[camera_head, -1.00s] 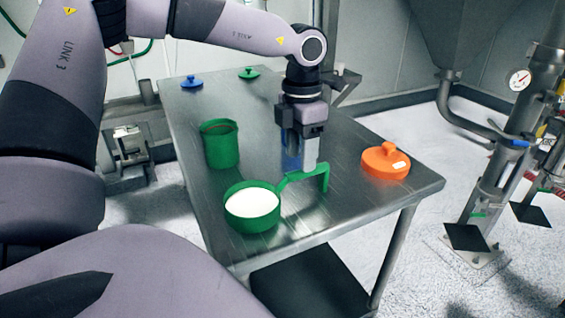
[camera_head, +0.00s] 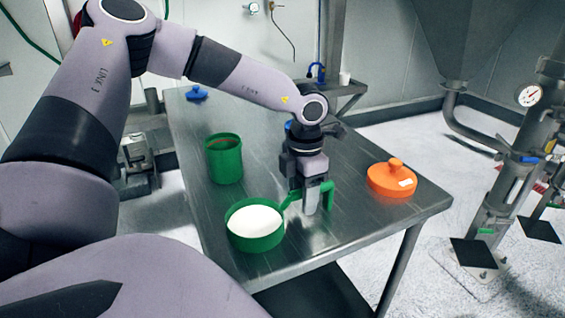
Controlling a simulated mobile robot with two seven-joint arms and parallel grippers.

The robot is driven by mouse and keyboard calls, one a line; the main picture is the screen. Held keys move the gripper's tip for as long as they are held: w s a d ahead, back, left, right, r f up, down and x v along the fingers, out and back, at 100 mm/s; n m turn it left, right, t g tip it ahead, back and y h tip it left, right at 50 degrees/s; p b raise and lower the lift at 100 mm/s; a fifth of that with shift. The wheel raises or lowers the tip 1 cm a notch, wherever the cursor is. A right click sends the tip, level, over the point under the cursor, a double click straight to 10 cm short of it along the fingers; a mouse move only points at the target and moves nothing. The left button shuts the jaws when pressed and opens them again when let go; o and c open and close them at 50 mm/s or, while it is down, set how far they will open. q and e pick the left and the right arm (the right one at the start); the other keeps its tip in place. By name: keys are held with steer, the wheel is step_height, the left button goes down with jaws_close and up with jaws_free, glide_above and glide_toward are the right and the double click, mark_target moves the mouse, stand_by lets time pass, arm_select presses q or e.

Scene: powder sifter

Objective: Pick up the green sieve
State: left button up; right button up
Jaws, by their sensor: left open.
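The green sieve (camera_head: 256,240) sits on the metal table near its front edge, with a white round inside. Its green handle (camera_head: 328,194) runs to the right and bends down at the end. My left gripper (camera_head: 312,203) points down at the handle, with its fingers low beside or around it. It is open, and the middle of the handle is hidden behind it. My right gripper is not in view.
A green container (camera_head: 224,160) stands behind the sieve. An orange lid (camera_head: 392,179) lies to the right on the metal table (camera_head: 370,225), and a blue lid (camera_head: 197,93) at the far left. My left arm crosses above the table's back part.

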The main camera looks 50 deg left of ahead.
arm_select(q)
jaws_close()
steer(key=shift+r, duration=0.1)
step_height(320, 180, up, 20)
stand_by(0.6)
stand_by(1.8)
